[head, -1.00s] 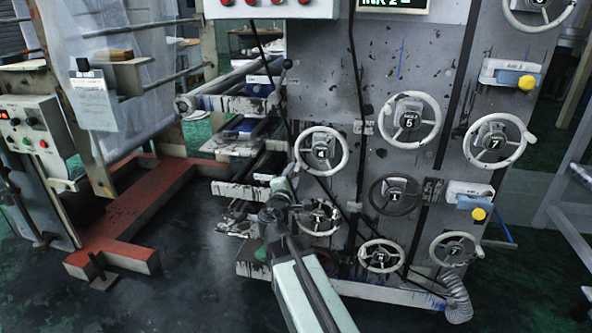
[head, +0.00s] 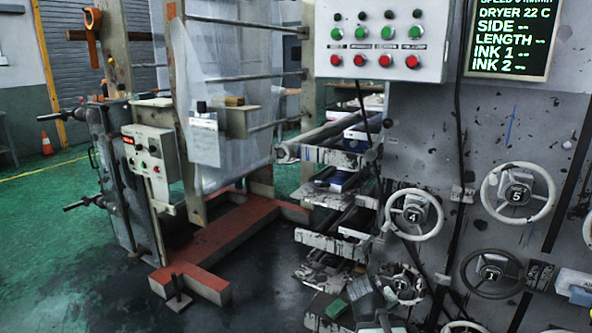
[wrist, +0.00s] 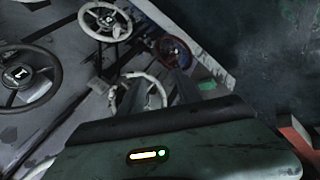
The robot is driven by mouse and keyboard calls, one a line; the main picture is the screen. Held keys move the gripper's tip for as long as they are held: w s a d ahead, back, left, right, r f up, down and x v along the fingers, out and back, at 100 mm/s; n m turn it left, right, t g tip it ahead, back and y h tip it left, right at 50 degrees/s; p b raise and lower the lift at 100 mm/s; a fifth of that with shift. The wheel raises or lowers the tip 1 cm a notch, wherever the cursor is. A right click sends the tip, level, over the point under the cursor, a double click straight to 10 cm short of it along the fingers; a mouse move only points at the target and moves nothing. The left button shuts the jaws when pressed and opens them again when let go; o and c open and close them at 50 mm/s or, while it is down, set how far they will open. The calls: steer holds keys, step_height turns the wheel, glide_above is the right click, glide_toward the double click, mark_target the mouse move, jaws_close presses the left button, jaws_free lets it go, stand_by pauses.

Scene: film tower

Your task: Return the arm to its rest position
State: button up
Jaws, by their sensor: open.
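My gripper shows in the wrist view (wrist: 190,86), with two dark fingers apart and nothing seen between them. The fingers reach towards the lower part of the press, and a pale handwheel (wrist: 140,92) lies just beyond them, partly hidden. I cannot tell whether they touch it. In the head view my arm shows only at the bottom edge, in front of the press's lower left corner, near the small wheel (head: 405,284).
The grey press panel (head: 430,130) carries several handwheels, including wheel 4 (head: 411,215) and wheel 5 (head: 517,193). Ink trays (head: 335,190) jut from its left side. A red-footed film stand (head: 215,245) stands left. Green floor (head: 60,230) is open at far left.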

steer(key=s+a+f+m+g+y+p, duration=0.1)
steer(key=s+a+f+m+g+y, duration=0.35)
steer(key=s+a, duration=0.65)
step_height(320, 180, up, 22)
steer(key=n+y+p, duration=0.1)
steer(key=p, duration=2)
steer(key=shift+w, duration=0.4)
steer(key=shift+d+g, duration=0.1)
steer(key=shift+g, duration=0.15)
